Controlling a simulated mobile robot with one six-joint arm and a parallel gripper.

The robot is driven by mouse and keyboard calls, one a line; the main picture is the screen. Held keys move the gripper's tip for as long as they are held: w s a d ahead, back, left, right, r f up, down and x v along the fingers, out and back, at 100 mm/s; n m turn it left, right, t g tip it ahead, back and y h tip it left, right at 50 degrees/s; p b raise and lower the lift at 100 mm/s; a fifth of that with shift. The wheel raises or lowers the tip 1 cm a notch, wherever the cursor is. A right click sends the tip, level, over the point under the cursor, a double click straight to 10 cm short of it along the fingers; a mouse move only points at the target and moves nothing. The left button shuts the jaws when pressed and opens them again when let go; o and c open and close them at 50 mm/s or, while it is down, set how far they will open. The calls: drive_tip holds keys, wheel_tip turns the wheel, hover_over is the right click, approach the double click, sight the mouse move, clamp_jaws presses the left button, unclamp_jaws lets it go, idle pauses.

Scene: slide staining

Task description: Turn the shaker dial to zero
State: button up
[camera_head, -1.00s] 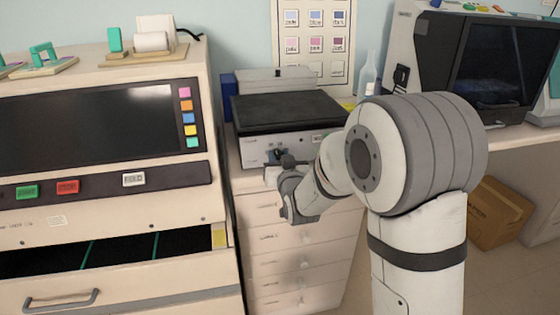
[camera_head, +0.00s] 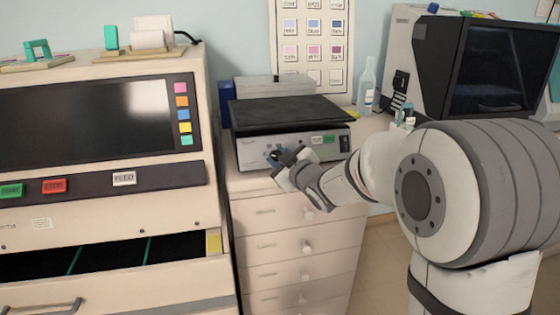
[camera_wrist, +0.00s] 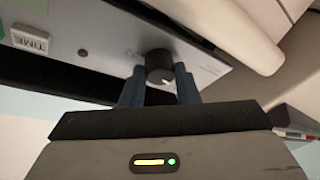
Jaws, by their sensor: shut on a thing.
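The shaker (camera_head: 290,145) is a flat unit with a black platform on top, standing on a drawer cabinet. Its dark round dial (camera_wrist: 158,67) with a pale pointer mark sits on the light front panel, seen in the wrist view. My gripper (camera_wrist: 160,85) has its two blue fingers on either side of the dial and is shut on it. In the head view my gripper (camera_head: 276,156) is at the left part of the shaker's front and covers most of the dial. The dial's scale is too small to read.
A large staining machine (camera_head: 100,180) with a screen and an open drawer stands to the left. A bottle (camera_head: 367,85) and a dark-screened device (camera_head: 480,65) are to the right.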

drive_tip(key=shift+n+g, duration=0.3)
drive_tip(key=shift+n, duration=0.2)
drive_tip(key=o, duration=1)
drive_tip(key=v, duration=0.7)
drive_tip(key=shift+s+d+p, duration=0.25)
drive_tip(key=shift+s+p, duration=0.05)
drive_tip(key=shift+p, duration=0.05)
